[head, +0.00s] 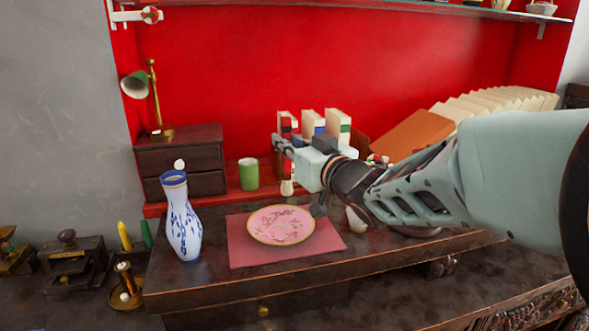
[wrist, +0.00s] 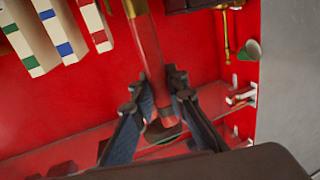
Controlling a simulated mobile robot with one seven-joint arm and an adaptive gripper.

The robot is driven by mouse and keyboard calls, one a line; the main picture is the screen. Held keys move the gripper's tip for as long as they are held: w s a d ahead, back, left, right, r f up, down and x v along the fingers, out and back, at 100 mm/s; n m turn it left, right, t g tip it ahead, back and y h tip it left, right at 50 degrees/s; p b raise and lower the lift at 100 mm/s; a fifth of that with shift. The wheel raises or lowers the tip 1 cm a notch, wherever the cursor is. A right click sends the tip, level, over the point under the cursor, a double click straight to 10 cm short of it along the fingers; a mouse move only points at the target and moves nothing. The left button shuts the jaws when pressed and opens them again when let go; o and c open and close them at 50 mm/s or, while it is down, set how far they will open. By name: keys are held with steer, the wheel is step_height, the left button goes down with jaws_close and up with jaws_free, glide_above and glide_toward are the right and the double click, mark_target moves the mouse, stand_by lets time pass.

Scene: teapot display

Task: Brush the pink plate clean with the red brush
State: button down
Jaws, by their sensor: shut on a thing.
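The pink plate (head: 281,226) has a gold rim and a floral pattern, and it lies on a pink mat (head: 240,255) on the dark cabinet top. My gripper (head: 281,146) is above and behind the plate. In the wrist view my gripper (wrist: 163,88) is shut on the red brush (wrist: 148,50), around its handle. The brush's gold collar shows at the top of that view. In the head view the pale bristles (head: 287,188) hang below my gripper, apart from the plate. Much of the handle is hard to see there.
A blue-and-white vase (head: 182,225) stands left of the mat. A green cup (head: 248,174) and several books (head: 338,125) stand behind. A small drawer chest (head: 195,160) with a lamp (head: 140,85) is at back left. The front strip of the cabinet top is clear.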

mark_target(287, 181)
steer(key=f+b, duration=0.1)
steer(key=f, duration=0.1)
steer(key=f+b, duration=0.2)
steer(key=w+a+f+b, duration=0.1)
steer(key=f+b, duration=0.1)
steer(key=shift+w, duration=0.1)
steer(key=shift+a+f+b, duration=0.1)
steer(key=shift+f+b, duration=0.4)
steer(key=shift+b, duration=0.15)
steer(key=shift+f+b, duration=0.85)
steer(key=shift+f, duration=0.2)
stand_by(0.4)
